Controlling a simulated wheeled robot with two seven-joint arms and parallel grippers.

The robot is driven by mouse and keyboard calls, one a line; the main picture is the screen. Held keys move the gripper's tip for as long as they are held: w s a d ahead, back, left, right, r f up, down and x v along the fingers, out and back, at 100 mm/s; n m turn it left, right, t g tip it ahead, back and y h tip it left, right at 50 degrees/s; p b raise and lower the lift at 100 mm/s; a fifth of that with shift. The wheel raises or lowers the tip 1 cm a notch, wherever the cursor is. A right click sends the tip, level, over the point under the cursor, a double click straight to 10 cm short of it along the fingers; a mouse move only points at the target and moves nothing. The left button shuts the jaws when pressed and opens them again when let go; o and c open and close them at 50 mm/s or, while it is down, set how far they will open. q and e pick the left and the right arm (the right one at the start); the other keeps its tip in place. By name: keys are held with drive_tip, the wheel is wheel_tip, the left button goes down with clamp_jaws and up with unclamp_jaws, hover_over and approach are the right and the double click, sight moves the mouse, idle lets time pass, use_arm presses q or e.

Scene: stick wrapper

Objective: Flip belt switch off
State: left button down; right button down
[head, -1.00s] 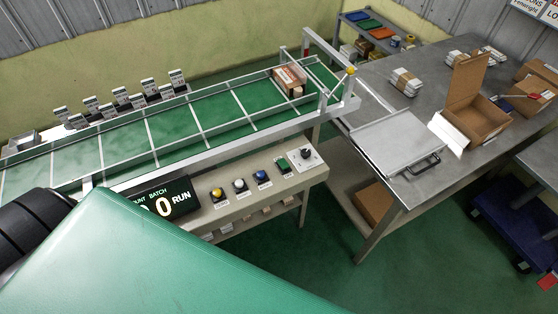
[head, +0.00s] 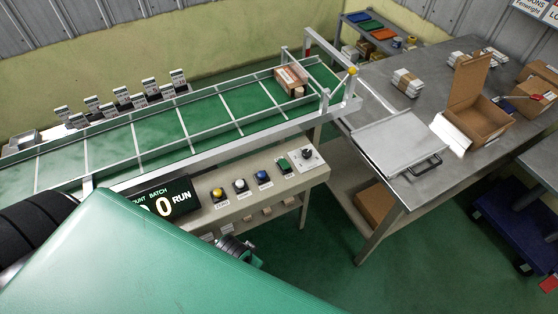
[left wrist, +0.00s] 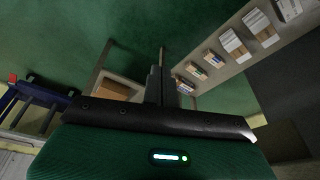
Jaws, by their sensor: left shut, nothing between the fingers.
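The belt switch looks to be the black knob (head: 307,153) on a white plate at the right end of the control panel (head: 230,208) in the head view. A dark part of my left arm shows at the panel's front, below the buttons and apart from the knob. In the left wrist view my left gripper (left wrist: 161,66) is shut and empty, over green floor. My right gripper is out of view.
Yellow (head: 218,193), white (head: 240,186) and blue (head: 262,176) buttons sit left of the knob. A steel table (head: 400,150) with an open carton (head: 475,110) stands right. My green body covers the lower left. Green floor is clear before the panel.

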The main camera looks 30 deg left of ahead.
use_arm(q)
drive_tip(key=w+d+r+m+t+h, duration=0.1)
drive_tip(key=w+d+r+m+h, duration=0.15)
drive_tip(key=r, duration=0.45)
drive_tip(key=w+d+r+m+h, duration=0.15)
drive_tip(key=w+r, duration=0.25)
drive_tip(key=r, duration=0.4)
drive_tip(key=w+d+r+m+t+h, duration=0.1)
drive_tip(key=w+d+r+m+h, duration=0.15)
drive_tip(key=r, duration=0.45)
drive_tip(key=w+a+r+n, duration=0.1)
drive_tip(key=w+a+r, duration=0.2)
drive_tip(key=w+a, duration=0.3)
drive_tip(key=w+a+r+n+t, duration=0.1)
drive_tip(key=w+a+r, duration=0.3)
drive_tip(key=a, duration=0.5)
drive_tip(key=shift+w+r, duration=0.25)
drive_tip(key=shift+w, duration=0.6)
drive_tip(key=shift+d, duration=0.1)
